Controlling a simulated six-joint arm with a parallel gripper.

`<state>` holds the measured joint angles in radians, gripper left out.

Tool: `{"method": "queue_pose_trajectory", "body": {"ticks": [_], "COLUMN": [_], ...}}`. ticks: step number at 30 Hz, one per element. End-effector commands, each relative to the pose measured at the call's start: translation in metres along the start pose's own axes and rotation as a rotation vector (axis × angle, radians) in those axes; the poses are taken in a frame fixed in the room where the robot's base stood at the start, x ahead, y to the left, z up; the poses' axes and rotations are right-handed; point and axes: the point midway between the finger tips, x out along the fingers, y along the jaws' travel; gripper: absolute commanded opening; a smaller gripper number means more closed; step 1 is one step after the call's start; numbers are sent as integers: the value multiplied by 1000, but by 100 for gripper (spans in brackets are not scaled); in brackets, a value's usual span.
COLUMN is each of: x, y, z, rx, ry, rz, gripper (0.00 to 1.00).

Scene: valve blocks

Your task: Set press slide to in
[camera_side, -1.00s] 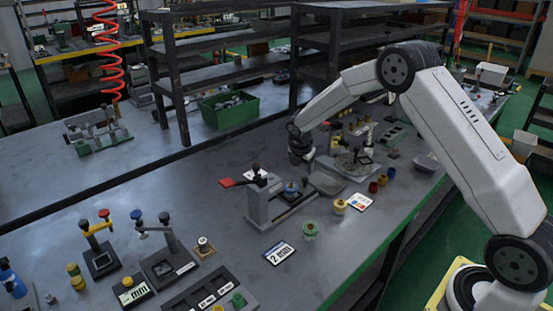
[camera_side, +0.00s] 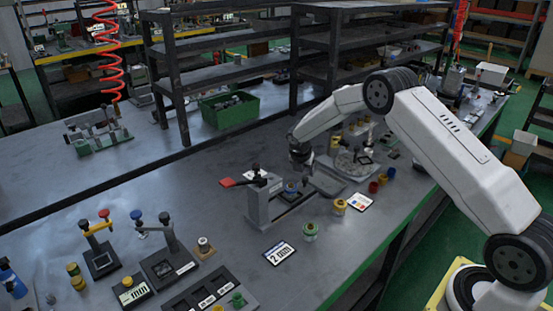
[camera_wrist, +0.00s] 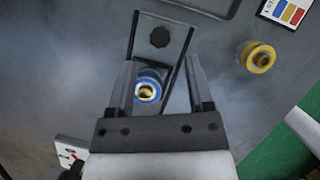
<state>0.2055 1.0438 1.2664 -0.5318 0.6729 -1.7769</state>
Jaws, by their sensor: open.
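The press (camera_side: 262,205) stands on the bench, a grey upright frame with a red lever pad on its left. Its dark slide track (camera_side: 297,201) runs out to the right. A blue ring-shaped part (camera_side: 291,188) sits on the slide; in the wrist view this blue part (camera_wrist: 148,88) with a yellowish centre lies between my fingers, nearer the left one. A black round knob (camera_wrist: 160,37) is on the track farther up the wrist view. My gripper (camera_wrist: 160,78) is open and points down over the track. I cannot tell whether the fingers touch anything.
A yellow part (camera_wrist: 258,57) and a coloured card (camera_side: 360,202) lie to the right. A shallow tray (camera_side: 328,181) is behind the track. A green-yellow part (camera_side: 310,231) and a "2 mm" card (camera_side: 279,253) lie in front. Bench left of the press is partly clear.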

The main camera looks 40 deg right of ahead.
Motion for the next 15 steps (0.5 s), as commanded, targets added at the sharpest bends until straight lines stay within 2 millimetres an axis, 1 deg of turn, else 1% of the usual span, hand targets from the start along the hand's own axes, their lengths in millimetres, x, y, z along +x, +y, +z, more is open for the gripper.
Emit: {"method": "queue_pose_trajectory", "body": {"ticks": [1,6,10,15], "x": [7,26,36,44], "y": [0,0,0,0], "z": [0,0,0,0], "rx": [0,1,1,1], "ry": [0,1,0,0], "rz": [0,1,1,2], "gripper": [66,66,66,66]}}
